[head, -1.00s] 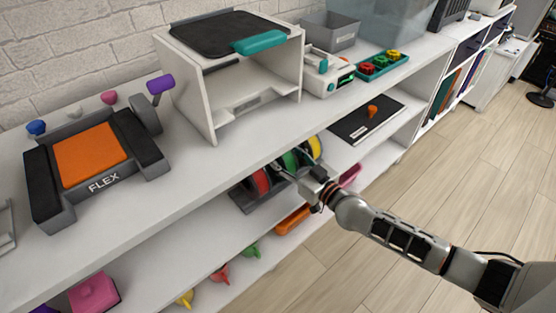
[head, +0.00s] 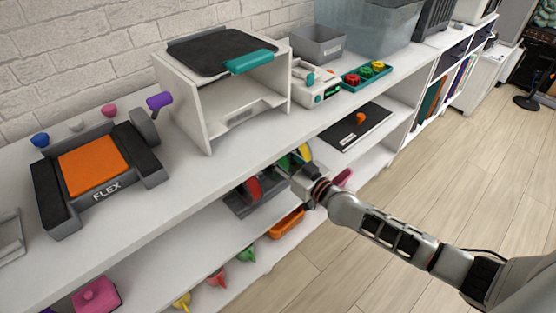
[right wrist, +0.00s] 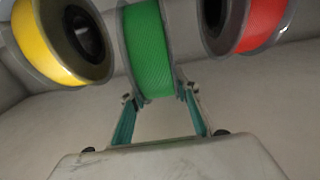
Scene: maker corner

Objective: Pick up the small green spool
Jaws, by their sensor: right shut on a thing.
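The green spool (right wrist: 150,50) hangs between the yellow spool (right wrist: 58,42) and the red spool (right wrist: 250,22) in the right wrist view. My right gripper (right wrist: 156,97) is shut on the green spool, one finger on each side of its near edge. In the head view my right gripper (head: 296,176) reaches onto the shelf under the top board. There the green spool (head: 284,162) is mostly hidden behind it. I cannot tell whether the spool still rests in its dark rack (head: 240,205). My left gripper is in neither view.
The top board's front edge (head: 225,168) lies just above the gripper. A black panel with an orange knob (head: 360,119) is to the right on the shelf. The floor (head: 400,190) in front is clear.

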